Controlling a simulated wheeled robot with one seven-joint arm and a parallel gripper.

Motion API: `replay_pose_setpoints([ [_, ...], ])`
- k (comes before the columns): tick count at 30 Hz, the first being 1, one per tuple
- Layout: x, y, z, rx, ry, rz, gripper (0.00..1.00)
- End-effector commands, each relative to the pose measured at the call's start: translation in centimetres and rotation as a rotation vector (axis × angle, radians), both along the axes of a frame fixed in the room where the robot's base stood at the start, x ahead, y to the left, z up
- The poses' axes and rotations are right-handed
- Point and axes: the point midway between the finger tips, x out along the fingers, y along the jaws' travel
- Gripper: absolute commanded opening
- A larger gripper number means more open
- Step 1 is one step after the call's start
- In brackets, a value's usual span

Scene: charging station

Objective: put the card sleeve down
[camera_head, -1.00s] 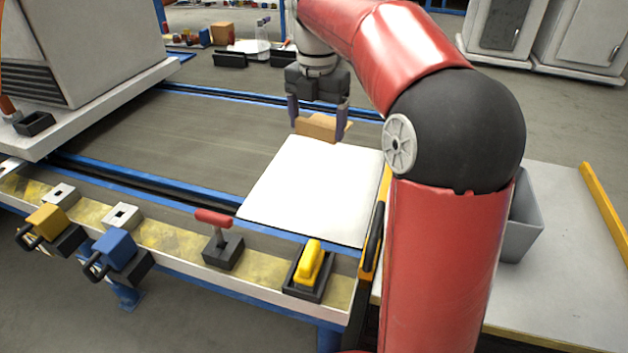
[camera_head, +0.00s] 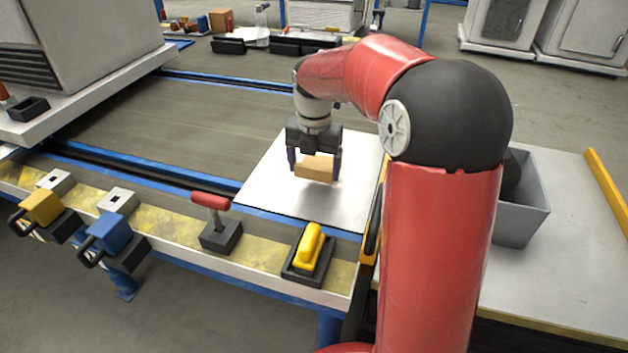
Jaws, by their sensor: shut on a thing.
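The card sleeve (camera_head: 315,168) is a small brown, box-like piece. My gripper (camera_head: 314,165) is shut on it, with one finger at its left side and one at its right. The sleeve is over the white square plate (camera_head: 270,190) on the station. Whether it touches the plate or hangs just above it, I cannot tell. My red arm hides the plate's right part.
A red-handled lever (camera_head: 215,220), a yellow handle in a black holder (camera_head: 309,252) and blue and yellow padlock-like blocks (camera_head: 118,243) line the front rail. A grey bin (camera_head: 522,212) stands on the right table. The dark bed left of the plate is clear.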

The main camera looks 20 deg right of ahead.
Motion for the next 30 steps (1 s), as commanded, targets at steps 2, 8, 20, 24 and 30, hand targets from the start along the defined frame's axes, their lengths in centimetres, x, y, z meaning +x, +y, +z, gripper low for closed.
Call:
replay_pose_setpoints([
  [2,0.0,0.0,-0.7,0.001,0.001,0.000,0.59],
  [8,0.0,0.0,-3.7,0.000,0.002,0.001,0.59],
  [20,0.0,0.0,-4.5,0.000,0.000,0.000,0.59],
  [24,0.0,0.0,-4.5,0.000,0.000,0.000,0.95],
  [30,0.0,0.0,-4.5,0.000,0.000,0.000,1.00],
])
